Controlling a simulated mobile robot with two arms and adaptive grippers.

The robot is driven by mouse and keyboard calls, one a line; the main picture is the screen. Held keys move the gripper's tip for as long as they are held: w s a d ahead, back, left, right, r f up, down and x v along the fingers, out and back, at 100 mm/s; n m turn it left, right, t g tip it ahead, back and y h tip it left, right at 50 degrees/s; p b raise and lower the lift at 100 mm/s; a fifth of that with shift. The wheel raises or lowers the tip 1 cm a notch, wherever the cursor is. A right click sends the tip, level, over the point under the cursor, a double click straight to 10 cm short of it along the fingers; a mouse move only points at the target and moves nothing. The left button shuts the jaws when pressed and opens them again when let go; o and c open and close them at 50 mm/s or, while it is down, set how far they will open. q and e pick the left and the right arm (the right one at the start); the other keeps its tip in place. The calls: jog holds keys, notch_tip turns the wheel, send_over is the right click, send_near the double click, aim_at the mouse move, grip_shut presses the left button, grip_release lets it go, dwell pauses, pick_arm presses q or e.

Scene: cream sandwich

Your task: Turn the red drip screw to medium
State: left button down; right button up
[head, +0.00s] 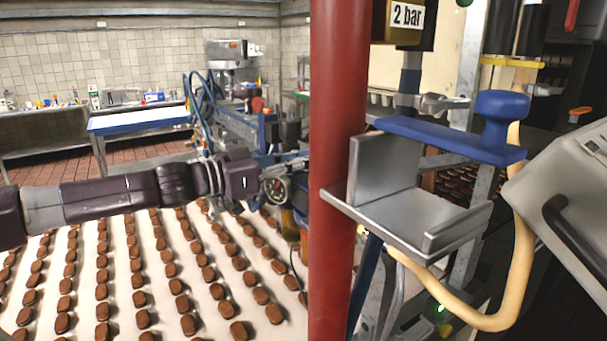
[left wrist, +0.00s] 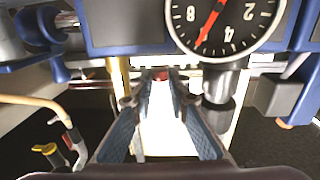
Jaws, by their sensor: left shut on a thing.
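The red drip screw (left wrist: 160,74) shows small in the left wrist view, at the far end of my fingers. My left gripper (left wrist: 161,84) is shut on it, with one finger on each side; how far the screw is turned is too small to read. In the head view my left arm reaches in from the left, and its gripper (head: 295,167) ends close to the red column. The column hides the screw and perhaps the fingertips there. My right gripper is in neither view.
A thick red column (head: 335,170) stands just right of my left gripper. A handwheel (head: 277,189) is below the gripper. A pressure gauge (left wrist: 222,14) with a red needle sits above the fingers. A conveyor (head: 72,285) with rows of brown pieces runs below the arm.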

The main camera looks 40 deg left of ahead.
pick_arm(q)
jog(key=shift+a+r, duration=0.1)
jog(key=shift+r, duration=0.3)
jog(key=c, duration=2.2)
grip_release()
jog(key=shift+o, duration=0.4)
jog(key=shift+f, duration=0.15)
jog(key=shift+f, duration=0.1)
jog(key=v, duration=1.2)
jog(key=shift+o, duration=0.2)
